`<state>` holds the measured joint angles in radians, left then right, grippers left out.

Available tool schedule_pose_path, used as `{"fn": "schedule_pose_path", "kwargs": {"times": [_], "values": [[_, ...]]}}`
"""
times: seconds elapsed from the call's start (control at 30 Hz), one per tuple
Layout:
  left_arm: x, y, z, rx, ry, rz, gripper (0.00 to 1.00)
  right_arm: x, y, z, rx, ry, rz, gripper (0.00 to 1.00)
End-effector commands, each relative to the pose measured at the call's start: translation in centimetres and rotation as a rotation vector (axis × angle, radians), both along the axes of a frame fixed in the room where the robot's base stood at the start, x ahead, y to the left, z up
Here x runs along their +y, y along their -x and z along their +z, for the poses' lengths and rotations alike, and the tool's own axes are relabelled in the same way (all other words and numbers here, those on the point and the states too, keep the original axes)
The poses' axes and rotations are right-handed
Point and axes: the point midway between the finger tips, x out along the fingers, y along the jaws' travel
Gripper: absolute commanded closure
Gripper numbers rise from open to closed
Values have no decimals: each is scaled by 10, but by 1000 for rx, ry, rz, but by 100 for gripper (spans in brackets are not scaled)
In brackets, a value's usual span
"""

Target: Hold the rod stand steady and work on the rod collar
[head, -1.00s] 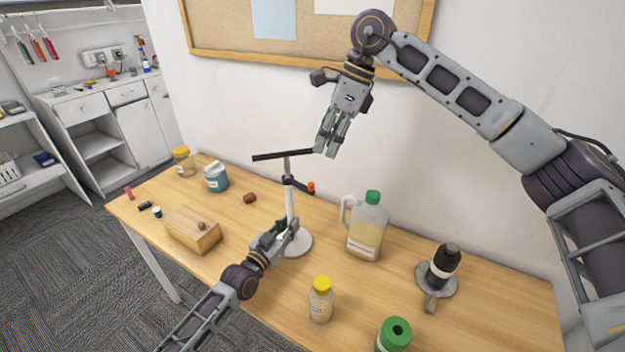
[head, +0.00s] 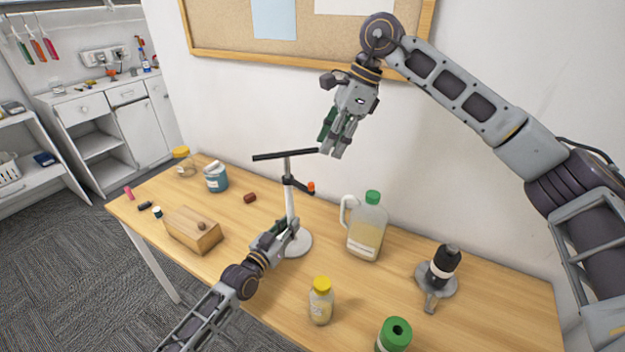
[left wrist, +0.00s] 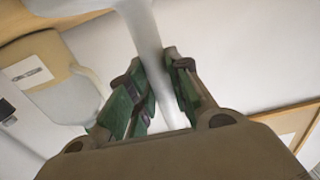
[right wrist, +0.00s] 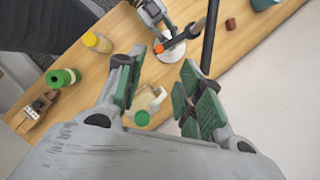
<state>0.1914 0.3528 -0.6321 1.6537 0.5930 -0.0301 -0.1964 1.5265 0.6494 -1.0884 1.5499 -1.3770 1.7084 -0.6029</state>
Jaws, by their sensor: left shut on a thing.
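The rod stand (head: 290,207) stands upright on the table with a round white base and a pale pole. A black bar (head: 285,154) lies across its top. The dark rod collar (head: 288,180) sits partway up the pole, with an arm ending in an orange knob (head: 311,187); it also shows in the right wrist view (right wrist: 159,48). My left gripper (head: 291,229) is shut on the pole low down, below the collar; the pole (left wrist: 150,45) runs between its fingers in the left wrist view. My right gripper (head: 335,151) is open and empty, above and right of the collar, near the bar's right end.
A jug with a green cap (head: 367,230) stands right of the stand. A yellow-capped bottle (head: 321,303), a green-topped container (head: 393,338) and a dark bottle on a grey holder (head: 443,267) stand in front and right. A wooden box (head: 190,231) is at left. The wall is close behind.

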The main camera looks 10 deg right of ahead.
Motion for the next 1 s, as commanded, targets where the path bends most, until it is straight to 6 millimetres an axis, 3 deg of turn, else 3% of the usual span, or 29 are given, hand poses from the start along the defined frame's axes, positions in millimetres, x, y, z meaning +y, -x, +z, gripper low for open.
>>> {"fn": "schedule_pose_path", "kwargs": {"times": [1.0], "values": [[0,0,0,1,-1,0,100,42,-1,-102,1,-1,-2,63]]}}
